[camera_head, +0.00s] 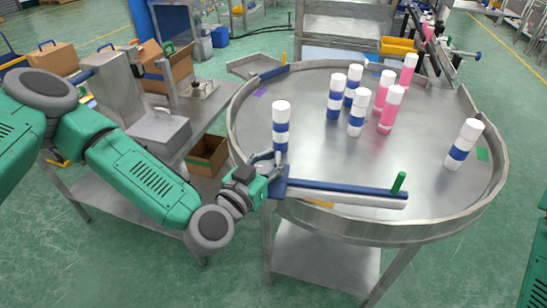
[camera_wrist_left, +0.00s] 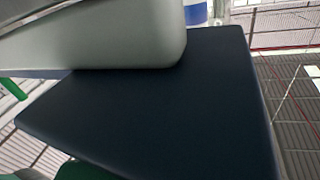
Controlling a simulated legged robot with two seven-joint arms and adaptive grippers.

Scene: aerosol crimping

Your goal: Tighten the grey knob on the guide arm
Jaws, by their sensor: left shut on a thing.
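The guide arm (camera_head: 345,194) lies along the front rim of the round table, with a blue top, a whitish front bar and a green upright peg (camera_head: 398,183) near its right end. In the left wrist view its dark blue face (camera_wrist_left: 150,110) and pale bar (camera_wrist_left: 100,35) fill most of the picture. My left gripper (camera_head: 275,168) is at the blue left end of the guide arm, shut. The grey knob is not seen apart from the gripper; the fingers hide that spot. My right gripper is not in view.
The round steel table (camera_head: 300,100) has a raised rim. A blue-and-white can (camera_head: 281,125) stands close behind my left gripper. Several blue-banded and pink cans stand further back, and one can (camera_head: 463,145) stands at the right. A side bench (camera_head: 215,100) with a grey box (camera_head: 158,137) is left.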

